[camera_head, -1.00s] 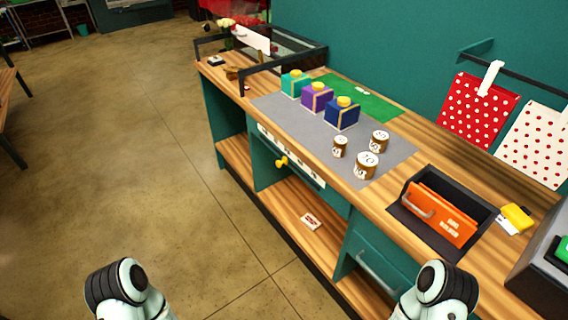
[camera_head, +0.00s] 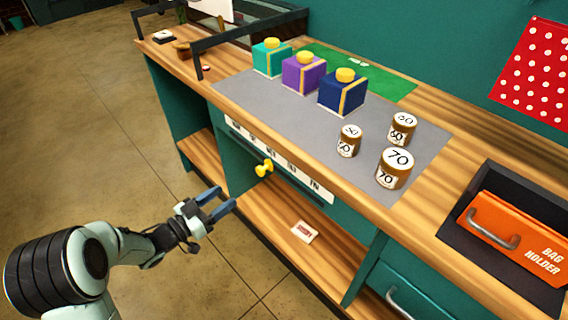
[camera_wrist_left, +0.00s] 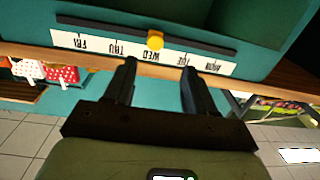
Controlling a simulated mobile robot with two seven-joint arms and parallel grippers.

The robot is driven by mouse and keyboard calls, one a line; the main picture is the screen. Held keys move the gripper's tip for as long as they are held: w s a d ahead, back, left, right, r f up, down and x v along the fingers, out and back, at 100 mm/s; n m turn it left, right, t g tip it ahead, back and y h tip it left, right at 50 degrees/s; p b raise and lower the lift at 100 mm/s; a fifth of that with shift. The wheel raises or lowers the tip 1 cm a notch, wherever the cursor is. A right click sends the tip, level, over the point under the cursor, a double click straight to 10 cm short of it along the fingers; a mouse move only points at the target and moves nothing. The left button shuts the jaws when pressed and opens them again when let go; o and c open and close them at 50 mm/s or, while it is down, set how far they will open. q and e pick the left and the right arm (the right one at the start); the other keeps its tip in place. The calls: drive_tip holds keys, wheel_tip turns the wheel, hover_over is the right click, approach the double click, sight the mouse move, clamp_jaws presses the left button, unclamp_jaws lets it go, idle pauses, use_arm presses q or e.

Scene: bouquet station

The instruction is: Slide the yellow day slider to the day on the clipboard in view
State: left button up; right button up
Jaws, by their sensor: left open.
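The yellow day slider (camera_head: 265,168) is a knob on the front of the teal bench, at a strip of day labels (camera_head: 291,168). In the left wrist view the yellow knob (camera_wrist_left: 155,40) stands by WED, and the strip (camera_wrist_left: 88,43) appears upside down with FRI at left and MON at right. My left gripper (camera_head: 219,201) is open and empty, in front of the bench, below and left of the knob and apart from it. In the wrist view the knob lies beyond its open fingers (camera_wrist_left: 159,67). I see no readable day on a clipboard; a white sheet (camera_head: 212,9) is cut off at the top.
The counter carries teal, purple and navy boxes (camera_head: 341,95), several numbered jars (camera_head: 394,168) and an orange bag holder (camera_head: 515,240). A small card (camera_head: 304,232) lies on the lower shelf (camera_head: 275,240). Open floor (camera_head: 90,140) lies left of the bench.

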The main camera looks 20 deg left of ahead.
sight(258, 171)
use_arm(q)
drive_tip(key=shift+m+h, duration=0.3)
drive_tip(key=shift+m, duration=0.1)
drive_tip(key=x, duration=0.4)
drive_tip(key=b+x, duration=0.1)
drive_tip(key=x, duration=0.4)
drive_tip(key=r+b+x, duration=0.1)
drive_tip(key=x, duration=0.4)
drive_tip(key=shift+s+d, duration=0.1)
use_arm(e)
drive_tip(key=shift+t+h, duration=0.3)
drive_tip(key=shift+t, duration=0.3)
drive_tip(key=w+f, duration=0.1)
drive_tip(key=w+d, duration=0.1)
drive_tip(key=w+f, duration=0.1)
drive_tip(key=shift+w+d+f, duration=0.3)
drive_tip(key=shift+w+d, duration=0.05)
drive_tip(key=shift+d, duration=0.05)
use_arm(q)
drive_tip(key=shift+c, duration=0.3)
clamp_jaws()
